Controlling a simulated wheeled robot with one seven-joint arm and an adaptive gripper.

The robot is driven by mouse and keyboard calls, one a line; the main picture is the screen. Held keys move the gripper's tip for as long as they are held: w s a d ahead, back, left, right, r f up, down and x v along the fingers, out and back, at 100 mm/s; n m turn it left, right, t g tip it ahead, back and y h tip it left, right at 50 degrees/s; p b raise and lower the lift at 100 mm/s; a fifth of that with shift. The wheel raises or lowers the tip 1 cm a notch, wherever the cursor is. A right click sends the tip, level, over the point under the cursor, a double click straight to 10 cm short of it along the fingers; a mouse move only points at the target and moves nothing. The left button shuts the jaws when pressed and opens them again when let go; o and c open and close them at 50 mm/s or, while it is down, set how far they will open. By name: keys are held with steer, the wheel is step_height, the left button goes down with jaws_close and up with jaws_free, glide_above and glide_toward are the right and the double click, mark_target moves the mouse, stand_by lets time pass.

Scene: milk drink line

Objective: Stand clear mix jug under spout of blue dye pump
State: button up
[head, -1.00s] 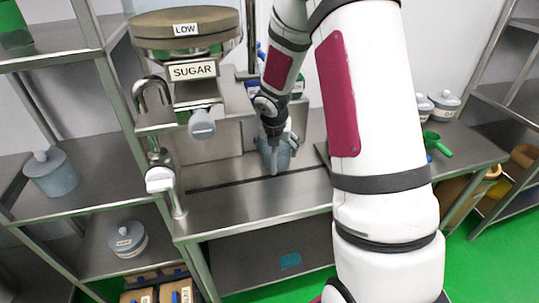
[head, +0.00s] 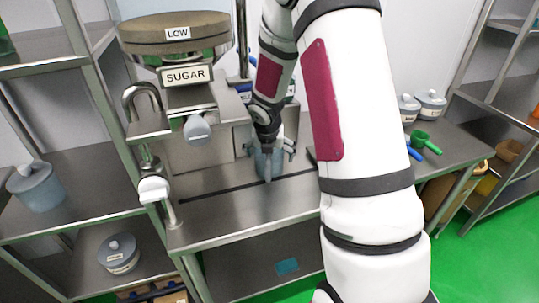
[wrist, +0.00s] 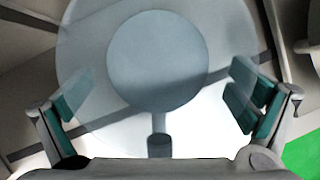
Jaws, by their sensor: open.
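The clear mix jug (head: 260,165), bluish and see-through, stands upright on the steel counter, partly hidden by my gripper. In the wrist view the jug (wrist: 158,60) shows as a wide pale circle with a darker disc inside. My gripper (wrist: 158,105) is open, with its green finger pads apart on either side of the jug's lower part in that view. In the head view my gripper (head: 278,160) is at the jug. I cannot tell whether the pads touch it. The blue dye pump cannot be made out clearly; my arm hides much of the counter's back.
The sugar dispenser (head: 186,75) and a metal stand with a grey knob (head: 197,130) stand left of the jug. Lidded pots (head: 430,104) and a green scoop (head: 420,139) are on the right counter. The front counter strip (head: 235,208) is bare.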

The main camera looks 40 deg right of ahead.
steer(key=p+v, duration=0.2)
steer(key=v, duration=1)
steer(key=shift+r+p, duration=0.1)
steer(key=shift+p, duration=0.3)
